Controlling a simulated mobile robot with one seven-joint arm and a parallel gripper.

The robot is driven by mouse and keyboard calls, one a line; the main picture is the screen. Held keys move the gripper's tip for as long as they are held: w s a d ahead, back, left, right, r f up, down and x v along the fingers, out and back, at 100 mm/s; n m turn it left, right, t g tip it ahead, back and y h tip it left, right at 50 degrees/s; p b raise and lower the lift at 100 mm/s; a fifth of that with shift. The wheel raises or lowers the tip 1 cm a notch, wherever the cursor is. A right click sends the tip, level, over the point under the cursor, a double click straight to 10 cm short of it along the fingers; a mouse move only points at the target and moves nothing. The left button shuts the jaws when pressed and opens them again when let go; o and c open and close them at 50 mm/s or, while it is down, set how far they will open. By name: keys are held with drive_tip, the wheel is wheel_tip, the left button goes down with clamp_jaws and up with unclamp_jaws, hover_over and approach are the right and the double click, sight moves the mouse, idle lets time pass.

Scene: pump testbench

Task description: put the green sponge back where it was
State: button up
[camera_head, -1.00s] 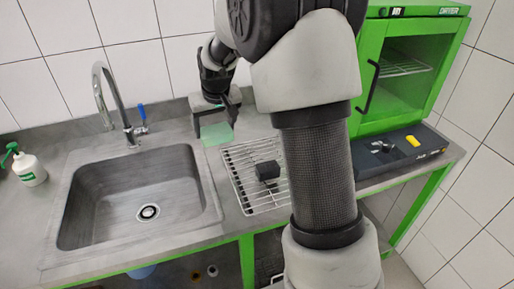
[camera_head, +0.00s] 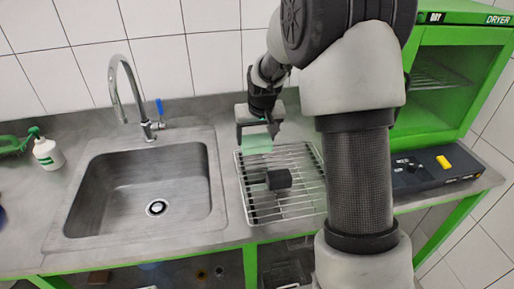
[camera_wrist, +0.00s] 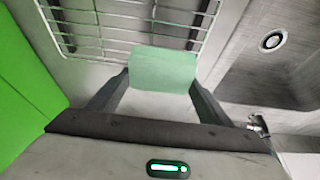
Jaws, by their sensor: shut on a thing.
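The green sponge (camera_head: 257,144) is a pale green block. In the wrist view the sponge (camera_wrist: 163,70) sits between the two fingers of my gripper (camera_wrist: 158,88), which is shut on it. In the head view my gripper (camera_head: 256,128) holds it over the back left part of the wire rack, near the wall. How high it is above the counter is hard to tell.
The wire rack (camera_head: 302,200) lies on the counter with a dark block (camera_head: 279,179) on it. The sink (camera_head: 100,190) with its faucet (camera_head: 150,131) is left of it. A soap bottle (camera_head: 48,154) and a green item (camera_head: 12,145) stand further left. The green dryer (camera_head: 480,75) is at right.

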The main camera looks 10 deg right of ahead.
sight(257, 141)
drive_tip(key=shift+f, duration=1.95)
drive_tip(key=shift+f+b, duration=0.15)
drive_tip(key=shift+b, duration=0.15)
drive_tip(key=o, duration=1.1)
